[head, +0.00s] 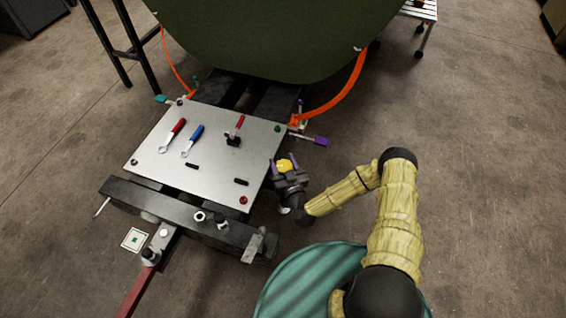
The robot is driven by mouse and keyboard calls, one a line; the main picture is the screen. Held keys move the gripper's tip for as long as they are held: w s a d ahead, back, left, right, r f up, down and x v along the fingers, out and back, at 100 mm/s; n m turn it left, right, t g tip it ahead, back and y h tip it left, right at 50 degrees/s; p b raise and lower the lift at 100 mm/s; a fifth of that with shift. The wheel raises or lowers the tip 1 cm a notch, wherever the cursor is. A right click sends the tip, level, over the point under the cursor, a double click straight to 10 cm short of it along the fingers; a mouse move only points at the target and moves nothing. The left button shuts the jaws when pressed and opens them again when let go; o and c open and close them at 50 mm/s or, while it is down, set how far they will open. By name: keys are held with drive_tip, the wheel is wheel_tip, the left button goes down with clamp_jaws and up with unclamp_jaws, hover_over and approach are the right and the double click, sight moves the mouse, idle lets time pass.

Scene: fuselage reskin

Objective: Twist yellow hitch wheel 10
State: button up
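The yellow hitch wheel (285,164) is a small round yellow knob just off the right edge of the light metal plate. My gripper (282,167) reaches it from below right, with its two purple-tipped fingers spread on either side of the wheel. A small gap shows between the left finger and the wheel; contact on the right side is unclear. The gripper body hides what the wheel is mounted on. No number is readable on the wheel.
The metal plate (215,135) carries a red-handled tool (174,132), a blue-handled tool (193,138) and small fittings. A dark beam (165,205) lies in front. A large green panel (270,35) and orange curved strips (345,95) stand behind. Floor at right is clear.

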drive_tip(key=shift+c, duration=1)
